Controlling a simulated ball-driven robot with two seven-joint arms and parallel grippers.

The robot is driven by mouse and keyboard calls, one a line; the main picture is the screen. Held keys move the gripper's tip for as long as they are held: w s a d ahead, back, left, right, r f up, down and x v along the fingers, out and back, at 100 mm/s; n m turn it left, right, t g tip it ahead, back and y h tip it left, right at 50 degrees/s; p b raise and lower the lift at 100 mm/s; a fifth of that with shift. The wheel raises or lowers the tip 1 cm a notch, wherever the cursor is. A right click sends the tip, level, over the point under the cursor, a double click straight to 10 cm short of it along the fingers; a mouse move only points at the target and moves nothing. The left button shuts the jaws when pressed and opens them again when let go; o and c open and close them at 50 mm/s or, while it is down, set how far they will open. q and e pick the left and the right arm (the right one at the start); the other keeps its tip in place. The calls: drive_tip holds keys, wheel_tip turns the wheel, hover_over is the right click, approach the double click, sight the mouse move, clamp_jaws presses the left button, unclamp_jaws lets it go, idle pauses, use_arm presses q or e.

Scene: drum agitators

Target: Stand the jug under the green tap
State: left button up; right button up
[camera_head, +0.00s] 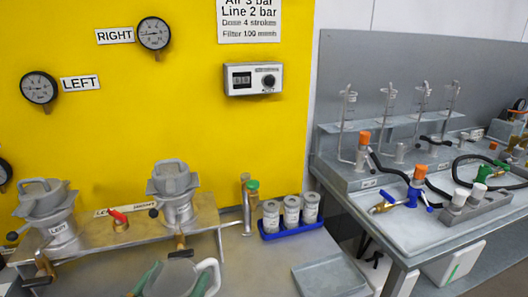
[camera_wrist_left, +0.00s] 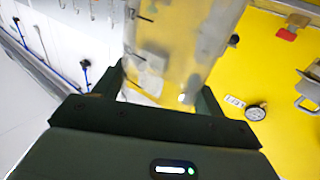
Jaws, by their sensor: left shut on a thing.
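My left gripper (camera_head: 176,281) is at the bottom edge of the head view, its green-grey fingers on either side of the jug (camera_head: 182,270). The jug has a grey, cloudy body and a pale handle on its right. In the left wrist view my left gripper (camera_wrist_left: 160,95) is shut on the translucent jug (camera_wrist_left: 185,45), which has dark marks on its wall. The jug's base is hidden in the head view. A green-topped fitting (camera_head: 252,187) stands by the yellow wall. Another green part (camera_head: 485,173) shows on the right bench; I cannot tell which is the green tap.
Two grey lidded drums (camera_head: 174,193) stand on a metal stand at the left. A blue rack (camera_head: 292,227) with three pale containers and a grey tray (camera_head: 331,276) are right of the jug. The right bench (camera_head: 410,225) carries hoses and valves. Some counter between is clear.

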use_arm(q)
drive_tip(key=s+a+f+n+y, duration=0.2)
drive_tip(key=s+a+f+y, duration=0.1)
drive_tip(key=s+a+f, duration=0.1)
drive_tip(key=shift+s+a+f+y, duration=0.35)
drive_tip(key=shift+a+f, duration=0.3)
drive_tip(key=shift+a, duration=0.3)
drive_tip(key=shift+w+d, duration=0.1)
